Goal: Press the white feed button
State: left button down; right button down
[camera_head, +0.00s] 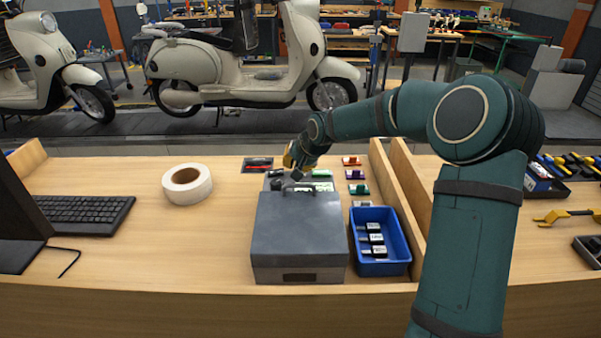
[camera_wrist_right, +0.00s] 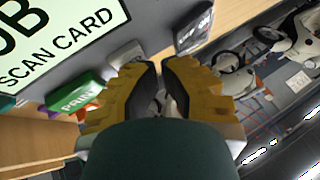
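The white feed button (camera_wrist_right: 126,54) shows in the right wrist view as a small pale block on a grey panel, just beyond my fingertips and partly covered by a finger. A green button marked PRINT (camera_wrist_right: 75,97) is to its left. My right gripper (camera_wrist_right: 159,64) has yellow fingers with dark pads, brought together with only a thin gap and nothing held. Contact with the white button cannot be told. In the head view my right gripper (camera_head: 291,158) is over the back of the grey machine (camera_head: 300,238), hiding part of its panel. My left gripper is out of view.
A screen reading SCAN CARD (camera_wrist_right: 60,40) is on the panel, and a dark labelled block (camera_wrist_right: 194,30) stands near the fingertips. On the table are a tape roll (camera_head: 187,184), a blue bin (camera_head: 380,266) and several coloured pieces. A wooden divider (camera_head: 398,200) stands right.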

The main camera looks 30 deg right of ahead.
dwell(0.3)
jog(key=shift+r+p, duration=0.55)
jog(key=shift+r, duration=0.3)
jog(key=shift+r+p, duration=1.6)
jog(key=shift+r, duration=0.95)
